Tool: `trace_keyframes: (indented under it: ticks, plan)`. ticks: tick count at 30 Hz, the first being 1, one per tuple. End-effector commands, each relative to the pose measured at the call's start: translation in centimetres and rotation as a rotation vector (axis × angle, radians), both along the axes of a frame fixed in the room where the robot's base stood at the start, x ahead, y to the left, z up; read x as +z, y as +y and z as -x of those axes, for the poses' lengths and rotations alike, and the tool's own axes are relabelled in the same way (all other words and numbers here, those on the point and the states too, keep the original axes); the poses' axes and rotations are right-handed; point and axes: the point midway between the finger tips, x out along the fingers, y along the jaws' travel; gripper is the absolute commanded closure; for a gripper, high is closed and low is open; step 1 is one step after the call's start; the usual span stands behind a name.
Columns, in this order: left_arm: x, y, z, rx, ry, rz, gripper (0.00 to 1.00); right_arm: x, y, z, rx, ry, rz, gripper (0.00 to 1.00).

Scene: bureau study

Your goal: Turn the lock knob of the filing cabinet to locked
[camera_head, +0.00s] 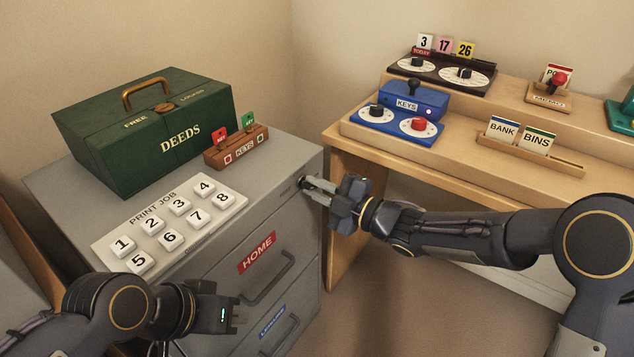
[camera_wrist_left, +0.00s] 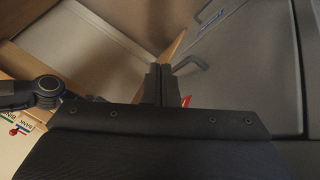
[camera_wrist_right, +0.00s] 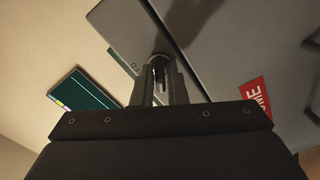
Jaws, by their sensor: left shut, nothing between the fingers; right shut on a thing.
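The grey filing cabinet (camera_head: 285,225) stands at the left with a HOME drawer and a lower drawer. Its lock knob (camera_head: 303,182) is at the top right corner of the front, mostly hidden by the fingers. My right gripper (camera_head: 312,188) reaches in from the right and is shut on the knob. In the right wrist view the fingertips (camera_wrist_right: 160,68) close around the knob (camera_wrist_right: 160,57) just below the cabinet's top edge. The knob's exact angle cannot be told. My left gripper (camera_head: 238,314) is shut and empty in front of the cabinet, apart from it.
A wooden desk (camera_head: 360,150) at the right holds a blue KEYS box (camera_head: 393,125) with dials. The HOME drawer handle (camera_head: 270,282) sticks out.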

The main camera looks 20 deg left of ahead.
Motion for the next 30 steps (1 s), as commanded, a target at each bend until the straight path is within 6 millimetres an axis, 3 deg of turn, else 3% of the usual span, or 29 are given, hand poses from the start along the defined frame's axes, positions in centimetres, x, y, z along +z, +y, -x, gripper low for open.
trace_keyframes:
  ticks: [30]
  plan:
    - [6.2, 0.0, 0.0, 0.000, 0.000, 0.000, 1.00, 0.1, 0.0, 0.0, 0.000, 0.856, -0.309, 1.00]
